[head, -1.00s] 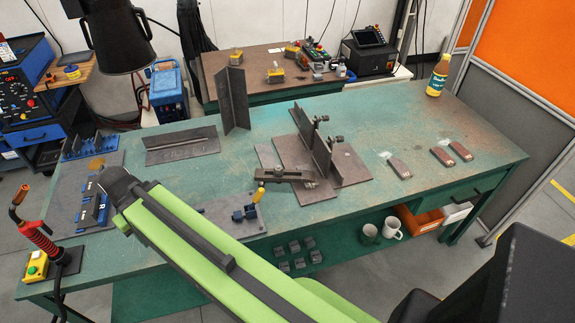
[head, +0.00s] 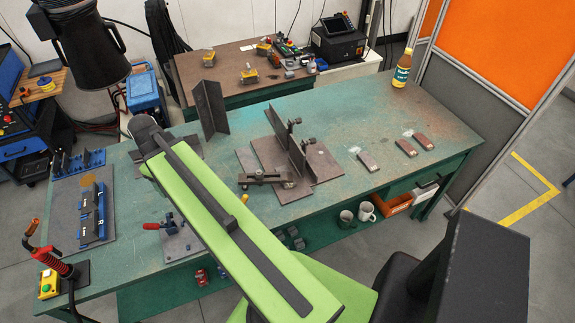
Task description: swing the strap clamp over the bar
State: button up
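The strap clamp (head: 262,179) is a dark slotted strap at the front left of the steel base plate (head: 325,168) on the green bench. It points left, past the plate's edge. Upright plates (head: 297,152) with small dark clamp screws stand on the base plate. I cannot tell for certain which piece is the bar. My green arm reaches up from the lower right, and its dark end is left of the strap clamp in the picture. My gripper does not show; the arm end hides that area.
A small plate with a red-handled clamp (head: 153,226) lies left of my arm. A blue fixture (head: 93,213) and a red torch (head: 52,260) are farther left. An angled steel sheet (head: 209,108) stands behind. Small blocks (head: 367,161) and a bottle (head: 402,68) are right; bench between is clear.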

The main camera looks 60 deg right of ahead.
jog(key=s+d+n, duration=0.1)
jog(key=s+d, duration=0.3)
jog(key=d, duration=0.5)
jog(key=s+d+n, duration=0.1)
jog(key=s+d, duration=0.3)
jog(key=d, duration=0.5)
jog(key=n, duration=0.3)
send_over(286, 176)
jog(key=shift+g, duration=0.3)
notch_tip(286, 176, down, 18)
jog(key=b, duration=1.7)
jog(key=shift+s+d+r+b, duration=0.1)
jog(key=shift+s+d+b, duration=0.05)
jog(key=shift+b, duration=0.25)
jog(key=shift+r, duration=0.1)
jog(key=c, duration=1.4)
